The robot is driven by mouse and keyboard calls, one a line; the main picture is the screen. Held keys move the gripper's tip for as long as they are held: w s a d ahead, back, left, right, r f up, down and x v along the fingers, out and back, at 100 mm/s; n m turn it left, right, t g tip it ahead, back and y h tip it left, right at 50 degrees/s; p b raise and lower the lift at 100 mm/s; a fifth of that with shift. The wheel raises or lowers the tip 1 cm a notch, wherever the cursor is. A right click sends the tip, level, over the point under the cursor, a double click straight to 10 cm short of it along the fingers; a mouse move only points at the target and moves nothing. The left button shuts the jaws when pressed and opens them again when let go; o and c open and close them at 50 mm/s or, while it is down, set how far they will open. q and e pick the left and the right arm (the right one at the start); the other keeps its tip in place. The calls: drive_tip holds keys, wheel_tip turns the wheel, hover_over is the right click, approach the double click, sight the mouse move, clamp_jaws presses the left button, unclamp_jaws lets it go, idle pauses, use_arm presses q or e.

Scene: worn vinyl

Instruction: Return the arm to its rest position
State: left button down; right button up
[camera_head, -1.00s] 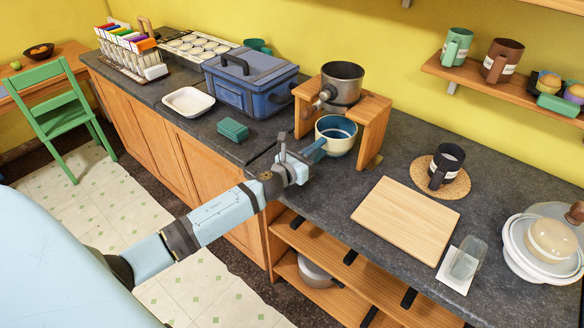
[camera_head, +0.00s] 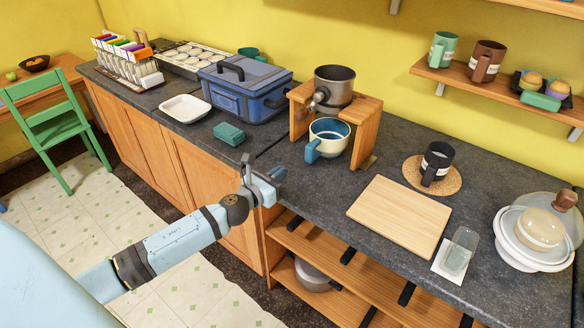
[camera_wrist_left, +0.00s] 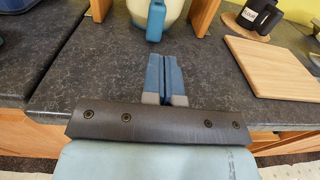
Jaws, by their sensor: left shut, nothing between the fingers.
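My left arm comes in from the left in the head view. Its gripper (camera_head: 275,174) is at the front edge of the dark counter (camera_head: 310,188), in front of the wooden stand (camera_head: 365,130). The fingers show closed together and empty in the left wrist view (camera_wrist_left: 166,78). A cream and blue pot (camera_head: 328,138) with a blue handle sits under the stand, apart from the fingers. Its blue handle also shows just beyond the fingertips in the left wrist view (camera_wrist_left: 156,22). My right gripper is in neither view.
A grey saucepan (camera_head: 334,86) sits on the stand. A cutting board (camera_head: 400,215), a black mug (camera_head: 436,163) and a glass (camera_head: 460,250) are to the right. A blue cooler box (camera_head: 243,88), white dish (camera_head: 185,108) and green box (camera_head: 229,133) are to the left.

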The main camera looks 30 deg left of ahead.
use_arm(q)
drive_tip(key=s, duration=0.3)
drive_tip(key=shift+s+a+r, duration=0.1)
drive_tip(key=shift+r, duration=0.05)
drive_tip(key=s+d+f+n+g+p, duration=0.2)
drive_tip(key=s+d+n, duration=0.4)
drive_tip(key=n, duration=0.5)
drive_tip(key=s+d+f+n+g+p, duration=0.2)
drive_tip(key=s+d+n, duration=0.4)
drive_tip(key=s+n, duration=0.3)
drive_tip(key=s+d+f+n+g+h+p, duration=0.1)
drive_tip(key=s+d+f+n+p, duration=0.3)
drive_tip(key=n, duration=1)
drive_tip(key=s+d+f+g, duration=0.1)
drive_tip(key=s+d, duration=0.2)
drive_tip(key=s, duration=0.1)
drive_tip(key=shift+f+g, duration=0.4)
